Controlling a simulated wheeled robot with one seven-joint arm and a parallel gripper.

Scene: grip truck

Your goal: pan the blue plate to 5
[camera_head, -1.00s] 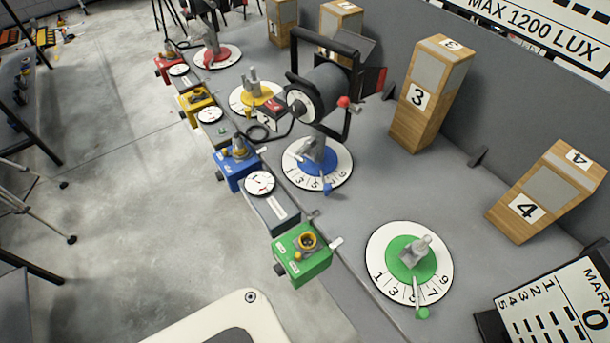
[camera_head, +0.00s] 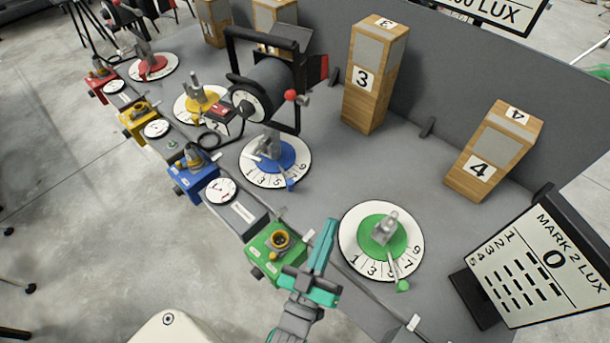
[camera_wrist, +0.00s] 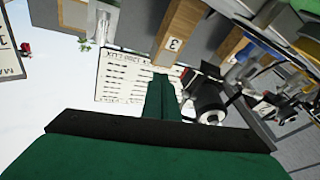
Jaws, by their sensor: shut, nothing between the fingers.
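The blue plate (camera_head: 279,155) sits on a white numbered dial (camera_head: 268,183) in the middle of the grey table in the head view. A grey clamp fitting stands on it. My gripper (camera_head: 328,235), green, is shut and empty. In the head view it is in front of the green dial's left side, beside the green box, apart from the blue plate.
A black lamp (camera_head: 268,88) in a yoke stands behind the blue dial. The green box (camera_head: 275,248) and blue box (camera_head: 193,173) line the table's front edge. The green plate (camera_head: 382,238) is right of my gripper. Wooden blocks 3 (camera_head: 372,80) and 4 (camera_head: 490,155) stand behind.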

